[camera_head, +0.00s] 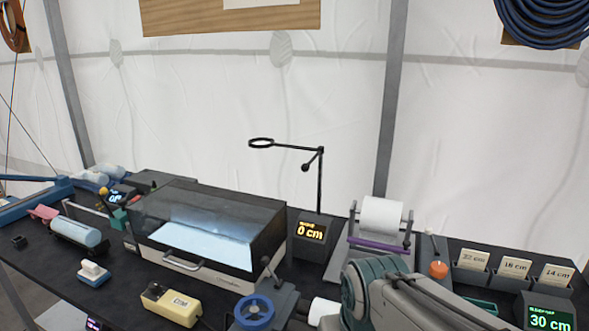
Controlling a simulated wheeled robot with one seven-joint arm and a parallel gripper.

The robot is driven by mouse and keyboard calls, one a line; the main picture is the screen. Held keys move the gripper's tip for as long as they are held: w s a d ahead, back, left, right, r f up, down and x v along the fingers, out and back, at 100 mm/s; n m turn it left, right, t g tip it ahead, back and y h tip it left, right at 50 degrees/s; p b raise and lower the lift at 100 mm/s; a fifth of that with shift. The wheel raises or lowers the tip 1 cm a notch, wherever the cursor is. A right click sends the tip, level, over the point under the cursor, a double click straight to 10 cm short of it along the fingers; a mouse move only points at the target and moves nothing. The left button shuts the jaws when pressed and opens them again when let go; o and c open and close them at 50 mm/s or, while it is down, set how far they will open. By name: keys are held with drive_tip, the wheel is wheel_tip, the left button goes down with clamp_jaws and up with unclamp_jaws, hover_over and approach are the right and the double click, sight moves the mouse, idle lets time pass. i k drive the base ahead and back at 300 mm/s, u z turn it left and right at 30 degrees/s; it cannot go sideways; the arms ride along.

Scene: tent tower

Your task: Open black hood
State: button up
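The black hood (215,207) is a dark, glossy, see-through cover on a box-shaped machine at the centre left of the bench. It is down over the machine, and a pale, brightly lit surface (200,244) shows through it. A curved light handle (183,262) is on the machine's front face. Part of my arm shows at the bottom right, in front of the bench and apart from the hood. My gripper itself is not in view.
On the black bench, a display reading "0 cm" (311,231) and a white roll on a stand (381,216) stand right of the hood. A yellow box (171,304), a white-and-blue block (93,273) and a blue wheel (254,312) lie in front. A ring-topped stand (319,185) rises behind.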

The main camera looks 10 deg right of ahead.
sight(203, 227)
drive_tip(key=z, duration=1.3)
drive_tip(key=k, duration=1.4)
drive_tip(key=u, duration=1.55)
drive_tip(key=i, duration=0.65)
drive_tip(key=z, duration=0.05)
